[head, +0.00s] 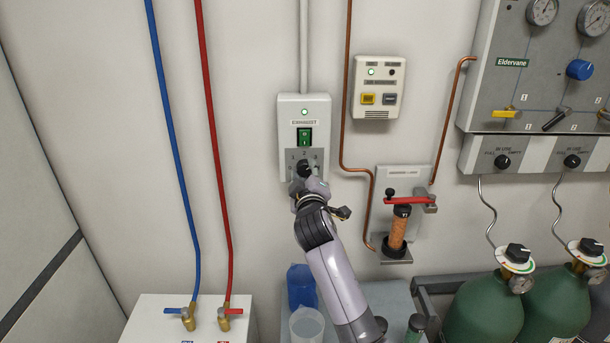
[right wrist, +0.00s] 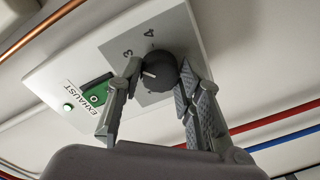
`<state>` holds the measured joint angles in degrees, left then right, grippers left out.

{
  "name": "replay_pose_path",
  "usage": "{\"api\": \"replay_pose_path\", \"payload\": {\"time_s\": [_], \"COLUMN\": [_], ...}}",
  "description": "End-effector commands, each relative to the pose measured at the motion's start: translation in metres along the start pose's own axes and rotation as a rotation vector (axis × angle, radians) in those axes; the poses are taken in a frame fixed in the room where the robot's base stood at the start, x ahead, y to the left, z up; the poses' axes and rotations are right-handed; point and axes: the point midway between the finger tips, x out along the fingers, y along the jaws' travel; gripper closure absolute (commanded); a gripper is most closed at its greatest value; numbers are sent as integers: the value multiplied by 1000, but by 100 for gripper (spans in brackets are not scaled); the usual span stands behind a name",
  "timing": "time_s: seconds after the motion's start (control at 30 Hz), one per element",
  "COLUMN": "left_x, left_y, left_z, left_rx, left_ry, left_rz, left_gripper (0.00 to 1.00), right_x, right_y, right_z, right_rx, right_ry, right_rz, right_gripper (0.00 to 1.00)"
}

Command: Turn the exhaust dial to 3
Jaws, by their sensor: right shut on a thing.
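The exhaust control box (head: 290,108) is a white panel on the wall, labelled EXHAUST, with a green lit switch (head: 304,138) and a grey dial plate below it. In the right wrist view the dark round exhaust dial (right wrist: 156,68) has a white pointer mark, with the numbers 3 and 4 showing on the plate beside it. The pointer lies on the side toward the 3; its exact setting is unclear. My right gripper (right wrist: 160,80) has its two fingers on either side of the dial, shut on it. In the head view my right gripper (head: 305,180) covers much of the dial. My left gripper is not in view.
A white alarm box (head: 378,70) and a copper pipe (head: 346,100) are right of the exhaust box. A red-handled valve (head: 405,200) and green gas cylinders (head: 490,305) are further right. Blue (head: 170,130) and red (head: 212,130) pipes run down the wall at left.

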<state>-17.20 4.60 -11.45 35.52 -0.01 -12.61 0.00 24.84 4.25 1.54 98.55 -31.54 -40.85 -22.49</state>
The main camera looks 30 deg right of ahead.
Motion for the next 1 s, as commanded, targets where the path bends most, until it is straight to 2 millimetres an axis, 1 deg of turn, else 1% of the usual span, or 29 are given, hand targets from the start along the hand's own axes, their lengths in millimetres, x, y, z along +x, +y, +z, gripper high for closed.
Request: {"api": "replay_pose_path", "payload": {"time_s": [0.03,0.4,0.43,0.73,1.0], "left_x": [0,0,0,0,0], "left_y": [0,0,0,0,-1], "left_z": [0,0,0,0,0], "left_rx": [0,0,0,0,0], "left_ry": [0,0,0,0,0], "left_rz": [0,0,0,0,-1], "left_gripper": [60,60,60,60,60], "right_x": [-1,-1,-1,0,0], "right_y": [-3,-2,-2,0,0], "right_z": [-2,-2,-2,-1,0], "right_rx": [6,9,9,7,7], "right_ry": [4,5,5,2,1], "right_rz": [-5,-3,-3,0,1], "right_gripper": [95,95,66,47,47]}}
